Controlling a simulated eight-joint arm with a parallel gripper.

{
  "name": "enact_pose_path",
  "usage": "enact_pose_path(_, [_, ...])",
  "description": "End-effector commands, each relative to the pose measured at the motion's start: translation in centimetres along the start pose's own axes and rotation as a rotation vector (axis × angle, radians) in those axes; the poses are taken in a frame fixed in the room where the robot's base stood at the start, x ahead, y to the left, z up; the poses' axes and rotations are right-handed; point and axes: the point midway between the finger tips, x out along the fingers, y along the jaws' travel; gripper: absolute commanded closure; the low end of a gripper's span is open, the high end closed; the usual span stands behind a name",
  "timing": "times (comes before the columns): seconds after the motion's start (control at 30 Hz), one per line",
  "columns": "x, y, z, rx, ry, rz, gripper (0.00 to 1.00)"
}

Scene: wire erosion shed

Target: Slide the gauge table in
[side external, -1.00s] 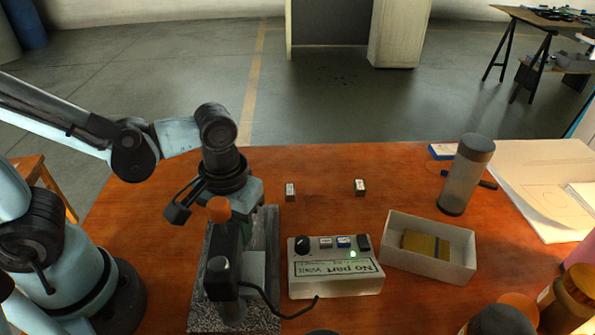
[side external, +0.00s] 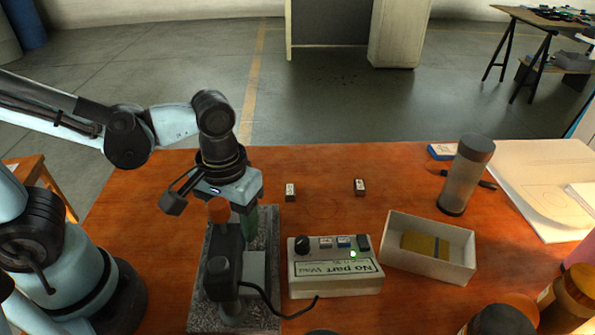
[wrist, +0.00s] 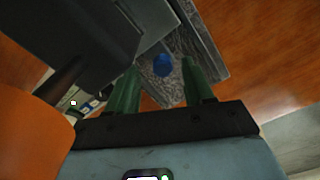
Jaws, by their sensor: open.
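The gauge stands on a speckled granite plate (side external: 268,318) at the front left of the bench, with a black upright body (side external: 226,262) and an orange knob (side external: 219,210) on top. A pale grey block (side external: 254,272) sits beside the body. My gripper (wrist: 160,65) is open above the back of the plate; a green finger (side external: 251,222) shows in the side view. In the wrist view a small round blue part (wrist: 163,65) appears between the two green fingers, over the granite (wrist: 188,42). I cannot tell how far below the fingertips it lies. Which piece slides is unclear.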

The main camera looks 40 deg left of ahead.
Motion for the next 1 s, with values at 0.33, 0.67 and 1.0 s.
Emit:
enact_pose_path(0.33, [-4.5,0.0,0.1,0.000,-0.001,0.000,0.48])
enact_pose_path(0.67, [-8.7,0.0,0.1,0.001,-0.002,0.000,0.48])
enact_pose_path(1.0, [-10.2,0.0,0.1,0.001,-0.002,0.001,0.48])
